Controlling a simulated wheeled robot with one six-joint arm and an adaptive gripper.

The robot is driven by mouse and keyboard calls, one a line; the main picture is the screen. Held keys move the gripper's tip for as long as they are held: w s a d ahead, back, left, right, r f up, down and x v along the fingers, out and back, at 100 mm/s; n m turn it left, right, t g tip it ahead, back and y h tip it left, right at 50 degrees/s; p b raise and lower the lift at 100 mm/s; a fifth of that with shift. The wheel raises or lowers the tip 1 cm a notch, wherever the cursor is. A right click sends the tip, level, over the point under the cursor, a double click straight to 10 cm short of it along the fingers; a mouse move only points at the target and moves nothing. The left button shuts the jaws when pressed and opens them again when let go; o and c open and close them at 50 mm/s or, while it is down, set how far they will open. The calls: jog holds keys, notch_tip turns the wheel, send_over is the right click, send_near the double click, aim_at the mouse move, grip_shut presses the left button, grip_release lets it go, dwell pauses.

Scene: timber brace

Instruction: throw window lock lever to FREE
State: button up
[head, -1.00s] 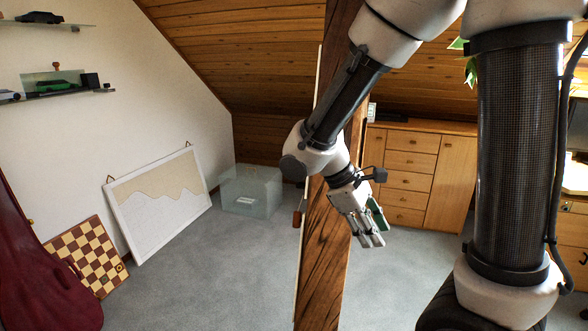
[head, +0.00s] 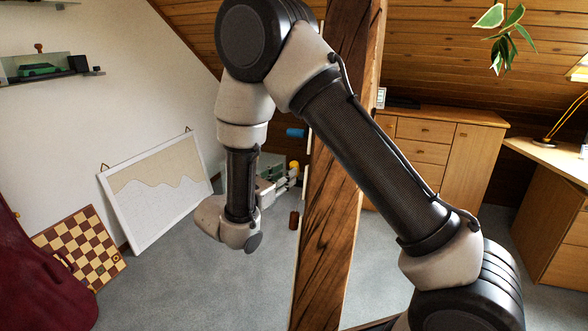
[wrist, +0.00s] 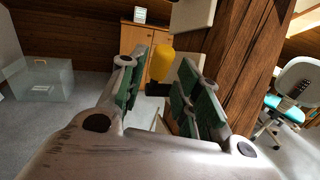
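A yellow knob-like piece (head: 294,166) shows at the left side of the timber brace (head: 335,215), just past my gripper (head: 284,181). I take it for the lever's handle, but cannot read any FREE mark or the lever's setting. In the wrist view the yellow piece (wrist: 164,60) stands upright beyond the gap between my fingertips (wrist: 163,85). A dark part sits below it and pale plates are beside it on the timber. My gripper is open, with its green-padded fingers apart and nothing seen between them. Contact with the yellow piece cannot be told.
A blue piece (head: 295,132) and a red-brown piece (head: 294,220) sit along the brace's left side, above and below the yellow one. A framed board (head: 158,190) and a chessboard (head: 80,247) lean at the left wall. A clear box (wrist: 42,80) stands on open carpet.

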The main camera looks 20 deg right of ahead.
jog(key=x, duration=0.5)
jog(key=shift+w+d, duration=0.15)
jog(key=shift+d, duration=0.15)
grip_shut()
